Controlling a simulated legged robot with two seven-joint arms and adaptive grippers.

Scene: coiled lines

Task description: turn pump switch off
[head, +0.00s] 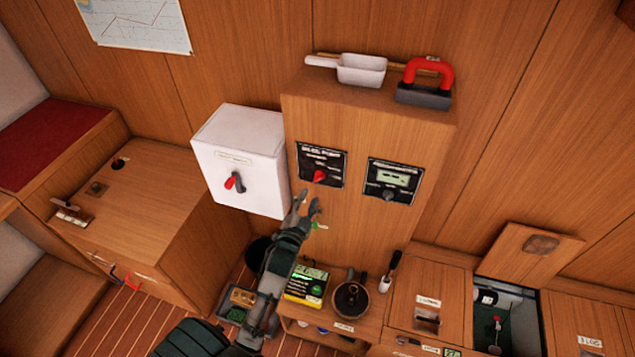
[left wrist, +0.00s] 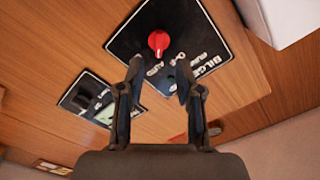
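The pump switch is a red knob (head: 320,175) on a black bilge panel (head: 333,157), mounted on the front of a wooden cabinet. In the left wrist view the red knob (left wrist: 159,41) sits just beyond my fingertips, on the black panel (left wrist: 195,62) with white lettering that is upside down and partly hidden by a finger. My left gripper (head: 308,200) is just below and left of the knob in the head view. In the left wrist view the left gripper (left wrist: 161,75) has its fingers apart with nothing between them. My right gripper is not in view.
A second black panel (head: 392,181) with a display is right of the bilge panel. A white box (head: 240,155) with a red and black handle is close on the left. A white scoop (head: 361,70) and a red-handled tool (head: 428,80) lie on the cabinet top. Below is a cluttered shelf.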

